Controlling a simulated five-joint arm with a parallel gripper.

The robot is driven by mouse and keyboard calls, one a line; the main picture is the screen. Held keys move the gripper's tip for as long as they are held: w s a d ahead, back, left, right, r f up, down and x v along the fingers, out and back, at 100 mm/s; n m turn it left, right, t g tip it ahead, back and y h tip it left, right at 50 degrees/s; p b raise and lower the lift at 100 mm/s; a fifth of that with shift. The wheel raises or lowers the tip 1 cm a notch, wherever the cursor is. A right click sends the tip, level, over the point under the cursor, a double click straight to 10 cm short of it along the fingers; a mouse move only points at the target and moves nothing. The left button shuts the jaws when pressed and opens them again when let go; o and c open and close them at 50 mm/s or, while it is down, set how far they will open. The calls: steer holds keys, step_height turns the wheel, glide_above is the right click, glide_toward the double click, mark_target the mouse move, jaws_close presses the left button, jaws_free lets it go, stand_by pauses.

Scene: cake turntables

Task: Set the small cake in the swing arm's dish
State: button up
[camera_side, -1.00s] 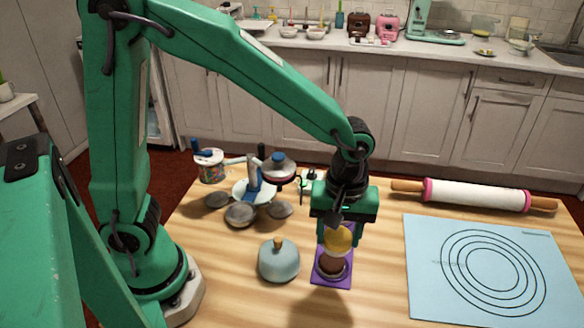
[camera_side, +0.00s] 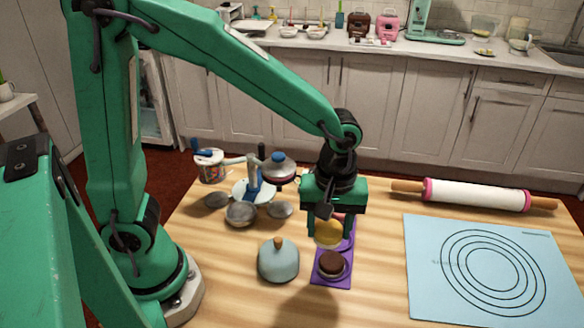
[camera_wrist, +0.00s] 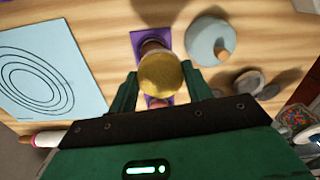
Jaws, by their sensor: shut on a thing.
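A small yellow-topped cake (camera_side: 328,233) is between the fingers of my gripper (camera_side: 327,228), which is shut on it above the purple tray. It also shows in the wrist view (camera_wrist: 162,74). A brown cake (camera_side: 331,264) stays on the front part of the purple tray (camera_side: 333,283). To the left, a stand with a blue post (camera_side: 254,175) bears a raised dish (camera_side: 279,170) and several low grey dishes (camera_side: 241,214). I cannot tell for sure which dish belongs to the swing arm.
A pale blue dome with a wooden knob (camera_side: 279,262) stands left of the purple tray. A tin (camera_side: 210,167) is behind the stand. A rolling pin (camera_side: 475,195) and a blue mat with rings (camera_side: 490,275) lie at the right. Bare table shows at the front.

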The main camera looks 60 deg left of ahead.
steer(key=s+a+r+n, duration=0.1)
steer(key=s+a+n, duration=0.4)
steer(key=a, duration=0.8)
steer(key=s, duration=0.3)
steer(key=shift+s+a, duration=0.15)
steer(key=shift+a, duration=0.15)
steer(key=shift+r, duration=0.1)
steer(key=a+f, duration=0.2)
steer(key=a, duration=0.2)
steer(key=a+f, duration=0.2)
steer(key=a, duration=0.1)
steer(key=w+a+f, duration=0.1)
steer(key=a+f, duration=0.2)
steer(key=a, duration=0.1)
steer(key=shift+w+a, duration=0.1)
steer(key=shift+a, duration=0.2)
steer(key=shift+f, duration=2)
